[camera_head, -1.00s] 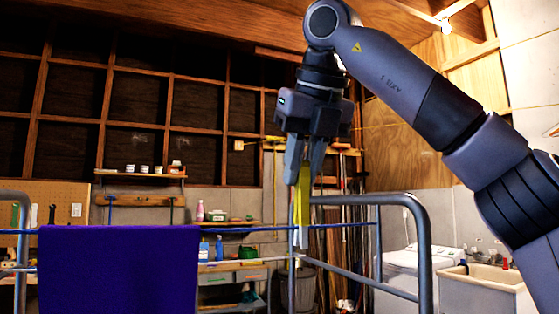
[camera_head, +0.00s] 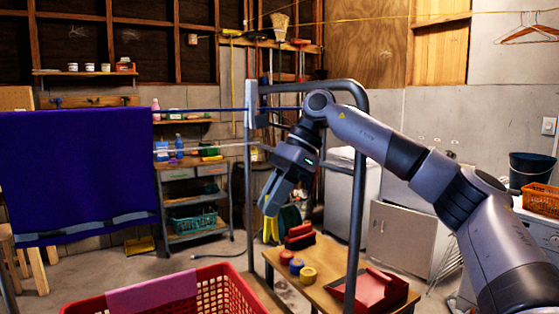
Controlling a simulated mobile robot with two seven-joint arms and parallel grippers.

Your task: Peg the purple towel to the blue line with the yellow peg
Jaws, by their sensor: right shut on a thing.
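The purple towel (camera_head: 78,165) hangs folded over the blue line (camera_head: 205,110) at the left, with a grey stripe near its lower hem. The line runs right to a grey metal frame (camera_head: 250,165). My right gripper (camera_head: 271,204) points down and to the left, right of the towel and apart from it, appearing lower than the line in the picture. It is shut on the yellow peg (camera_head: 270,230), which shows below the fingertips. My left gripper is not in view.
A red basket (camera_head: 235,290) with a pink-purple cloth stands at the bottom. A wooden table (camera_head: 325,299) holds a red tray (camera_head: 370,290) and small coloured rolls. The frame's curved rail (camera_head: 357,150) stands close to my right arm. A shelf trolley is behind.

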